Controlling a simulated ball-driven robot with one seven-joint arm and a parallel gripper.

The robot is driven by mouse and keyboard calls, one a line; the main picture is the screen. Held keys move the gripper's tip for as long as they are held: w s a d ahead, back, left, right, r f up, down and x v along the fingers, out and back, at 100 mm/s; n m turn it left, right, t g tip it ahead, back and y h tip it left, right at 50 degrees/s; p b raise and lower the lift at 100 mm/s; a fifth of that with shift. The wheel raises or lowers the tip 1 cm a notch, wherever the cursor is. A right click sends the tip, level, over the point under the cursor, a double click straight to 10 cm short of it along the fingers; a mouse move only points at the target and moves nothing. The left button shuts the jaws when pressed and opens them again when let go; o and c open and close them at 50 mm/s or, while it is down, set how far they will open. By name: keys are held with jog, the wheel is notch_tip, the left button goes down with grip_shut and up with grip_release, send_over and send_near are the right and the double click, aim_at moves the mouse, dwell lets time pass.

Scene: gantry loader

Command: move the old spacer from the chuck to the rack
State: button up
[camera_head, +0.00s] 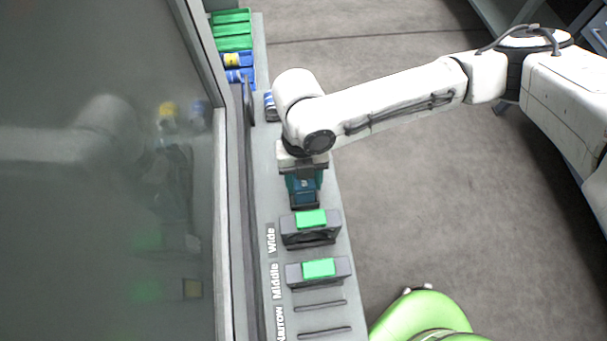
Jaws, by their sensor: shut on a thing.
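My gripper (304,200) is over the grey ledge, just behind the back block at the Wide label. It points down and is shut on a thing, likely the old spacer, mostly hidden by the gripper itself. I cannot tell whether that thing touches the rack. The rack (319,304) on the ledge has slots labelled Wide, Middle and Narrow. A dark block with a green top (311,218) sits beside Wide, and another (319,268) beside Middle. The visible slots by Narrow are empty. I cannot make out the chuck.
A glass machine door (110,230) with a metal frame runs along the left of the ledge and shows reflections. Green trays (232,30) and blue items (238,67) stand at the back of the ledge. A green rounded object (425,318) is at the bottom. Grey floor is clear to the right.

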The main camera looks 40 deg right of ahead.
jog(key=o, duration=1.1)
jog(key=v, duration=1)
jog(key=shift+r, duration=0.35)
notch_tip(320, 180, up, 7)
jog(key=p, duration=0.5)
jog(key=shift+p, duration=0.35)
